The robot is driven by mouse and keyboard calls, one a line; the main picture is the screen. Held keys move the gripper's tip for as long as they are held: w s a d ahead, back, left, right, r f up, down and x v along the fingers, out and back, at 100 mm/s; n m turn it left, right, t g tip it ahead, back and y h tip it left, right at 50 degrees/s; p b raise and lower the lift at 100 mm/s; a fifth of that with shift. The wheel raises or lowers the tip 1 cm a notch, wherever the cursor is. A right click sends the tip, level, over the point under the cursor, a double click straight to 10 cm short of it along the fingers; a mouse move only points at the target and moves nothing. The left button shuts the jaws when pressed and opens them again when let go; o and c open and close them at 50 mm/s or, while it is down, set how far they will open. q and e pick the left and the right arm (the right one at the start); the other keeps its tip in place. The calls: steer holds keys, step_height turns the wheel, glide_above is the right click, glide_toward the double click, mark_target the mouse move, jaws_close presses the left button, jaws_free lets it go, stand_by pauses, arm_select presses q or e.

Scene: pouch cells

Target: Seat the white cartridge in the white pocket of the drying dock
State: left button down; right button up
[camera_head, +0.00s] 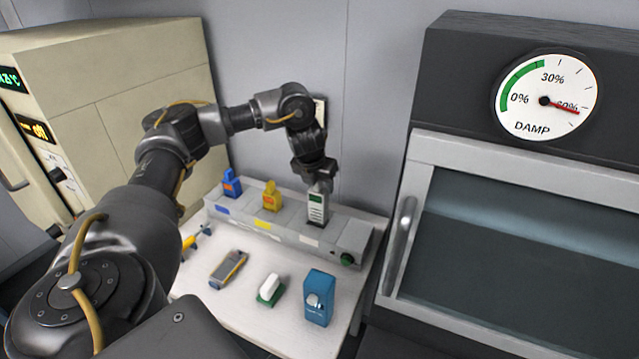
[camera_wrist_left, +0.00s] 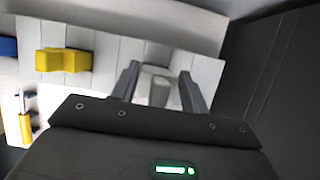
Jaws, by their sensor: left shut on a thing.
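My left gripper (camera_head: 317,186) points down and is shut on the white cartridge (camera_head: 317,207), gripping its top. In the left wrist view the cartridge (camera_wrist_left: 158,90) is between the two fingers. The blue cartridge (camera_head: 231,183) and yellow cartridge (camera_head: 270,196) stand in the dock to the left. My right gripper is not in view.
On the white table (camera_head: 240,305) in front of the dock lie a grey-yellow meter (camera_head: 229,269), a white-green item (camera_head: 269,289) and a blue box (camera_head: 319,297). A dark cabinet with a damp gauge (camera_head: 546,97) stands right. A beige cabinet (camera_head: 130,80) stands left.

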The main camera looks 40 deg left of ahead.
mark_target(319, 200)
arm_select(q)
steer(key=shift+p, duration=0.4)
stand_by(0.6)
steer(key=shift+f+b, duration=1.8)
steer(key=shift+f, duration=1.25)
steer(key=c, duration=0.7)
jaws_free()
steer(key=shift+o, duration=0.2)
steer(key=shift+r, duration=0.1)
steer(key=p+v, duration=0.3)
steer(key=v, duration=0.6)
steer(key=shift+s+r, duration=0.1)
steer(key=shift+r, duration=0.25)
steer(key=shift+s+d+r+p, duration=0.1)
steer(key=shift+s+r+p, duration=0.15)
steer(key=shift+r+p, duration=0.2)
